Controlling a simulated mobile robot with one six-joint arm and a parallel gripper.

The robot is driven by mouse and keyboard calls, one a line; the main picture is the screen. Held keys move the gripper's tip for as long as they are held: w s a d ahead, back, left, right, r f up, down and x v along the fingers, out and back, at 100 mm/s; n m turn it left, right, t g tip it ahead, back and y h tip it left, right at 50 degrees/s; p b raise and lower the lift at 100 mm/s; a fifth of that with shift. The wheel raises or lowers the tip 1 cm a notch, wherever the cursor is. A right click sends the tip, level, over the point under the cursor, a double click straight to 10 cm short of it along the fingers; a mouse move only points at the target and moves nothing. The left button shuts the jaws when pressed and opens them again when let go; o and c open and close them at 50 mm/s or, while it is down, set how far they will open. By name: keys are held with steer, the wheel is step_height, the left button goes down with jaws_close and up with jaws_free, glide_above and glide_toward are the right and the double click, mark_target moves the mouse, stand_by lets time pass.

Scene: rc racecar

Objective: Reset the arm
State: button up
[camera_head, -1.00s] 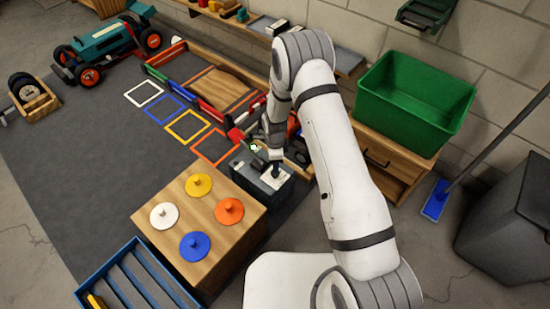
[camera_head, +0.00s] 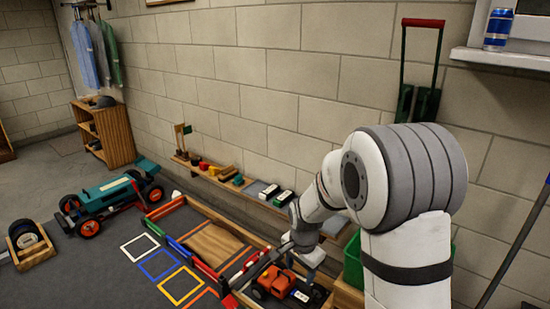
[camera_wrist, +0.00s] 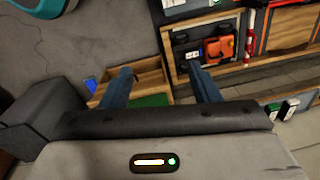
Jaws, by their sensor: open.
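My arm rises at the right of the head view, its big white and grey elbow in front of the wall. Its wrist end hangs down beside the orange toy racecar (camera_head: 277,281), which sits in a wooden tray. My gripper (camera_wrist: 158,88) shows in the wrist view with its two blue fingers spread apart and nothing between them. The racecar (camera_wrist: 219,48) is beyond the fingers there, apart from them.
A green bin (camera_head: 353,262) stands partly behind my arm. A wall shelf (camera_head: 222,180) holds blocks and small boxes. A larger teal car (camera_head: 105,198) and coloured floor squares (camera_head: 160,264) lie left. A blue can (camera_head: 497,29) stands on the sill (camera_head: 515,58).

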steer(key=s+d+r+n+p, duration=0.2)
steer(key=s+r+n+p, duration=0.1)
steer(key=s+r, duration=0.4)
steer(key=s+d+r+n+t+p, duration=0.1)
steer(key=s+d+r+n+p, duration=0.2)
steer(key=r, duration=1)
steer(key=s+d+r+n+p, duration=0.3)
steer(key=s+r+p, duration=0.4)
steer(key=s+r, duration=0.3)
steer(key=shift+s+d+p, duration=0.2)
steer(key=shift+s+p, duration=0.2)
steer(key=shift+s, duration=0.35)
steer(key=shift+r, duration=0.1)
